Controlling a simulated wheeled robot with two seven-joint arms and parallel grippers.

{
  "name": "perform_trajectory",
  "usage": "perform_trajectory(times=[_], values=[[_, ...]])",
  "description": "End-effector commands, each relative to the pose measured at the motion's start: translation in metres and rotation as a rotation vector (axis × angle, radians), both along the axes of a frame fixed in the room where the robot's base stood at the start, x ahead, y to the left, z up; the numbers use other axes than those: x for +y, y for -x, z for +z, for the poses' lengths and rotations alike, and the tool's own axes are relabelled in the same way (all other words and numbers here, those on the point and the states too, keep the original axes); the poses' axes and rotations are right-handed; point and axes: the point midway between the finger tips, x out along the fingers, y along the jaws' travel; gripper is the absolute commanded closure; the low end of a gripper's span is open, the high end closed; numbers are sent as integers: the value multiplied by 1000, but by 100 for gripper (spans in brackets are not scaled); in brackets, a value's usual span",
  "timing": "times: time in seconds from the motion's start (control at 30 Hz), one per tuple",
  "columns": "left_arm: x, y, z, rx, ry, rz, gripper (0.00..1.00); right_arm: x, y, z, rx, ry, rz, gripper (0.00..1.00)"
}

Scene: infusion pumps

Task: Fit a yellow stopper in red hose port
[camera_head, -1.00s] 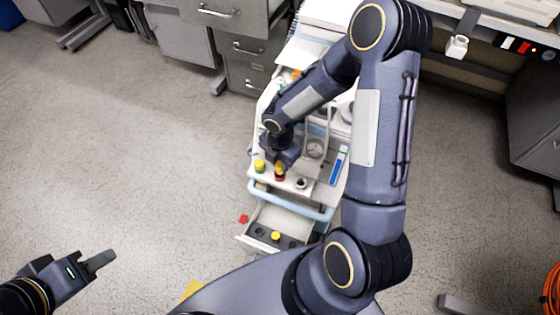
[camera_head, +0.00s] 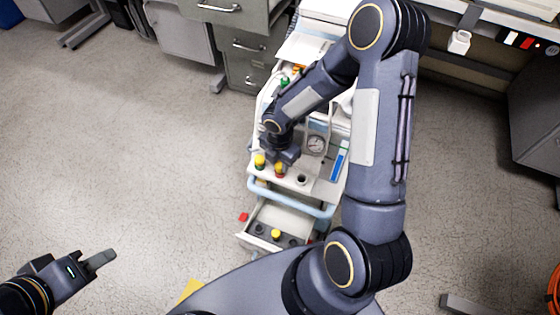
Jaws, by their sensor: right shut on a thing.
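My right gripper (camera_head: 281,163) points down over the red hose port (camera_head: 279,174) on the white cart. It is shut on a yellow stopper (camera_head: 279,167), which sits at the top of the red port; the gripper partly hides it, so I cannot tell how deep it is seated. A green port (camera_head: 260,166) with a yellow top (camera_head: 260,158) stands to the left. A dark-mouthed port (camera_head: 301,180) stands to the right with nothing on it. My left gripper (camera_head: 104,259) is over the floor at lower left, away from the cart, seen side-on.
The open drawer (camera_head: 290,217) below the light-blue handle (camera_head: 290,198) holds another yellow stopper (camera_head: 276,234) and several dark ones. A gauge (camera_head: 316,145) stands behind the ports. A small red object (camera_head: 243,217) shows left of the drawer. Floor at left is clear.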

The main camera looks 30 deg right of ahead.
Motion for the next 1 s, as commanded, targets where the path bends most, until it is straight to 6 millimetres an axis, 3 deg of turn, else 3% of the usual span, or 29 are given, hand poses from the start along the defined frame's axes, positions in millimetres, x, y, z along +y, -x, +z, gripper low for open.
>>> perform_trajectory(times=[0.4,0.7,0.73,0.9,1.0], values=[[0,0,-11,0,0,0,64,-2,3,-18,10,-1,-5,100],[0,0,-12,0,0,0,64,-3,4,-20,12,-3,-10,100],[0,0,-12,0,0,0,64,-3,4,-20,12,-3,-10,71],[0,0,-13,0,0,0,64,-3,4,-20,12,-2,-9,48],[0,0,-13,0,0,0,64,-3,4,-20,12,-2,-8,48]])
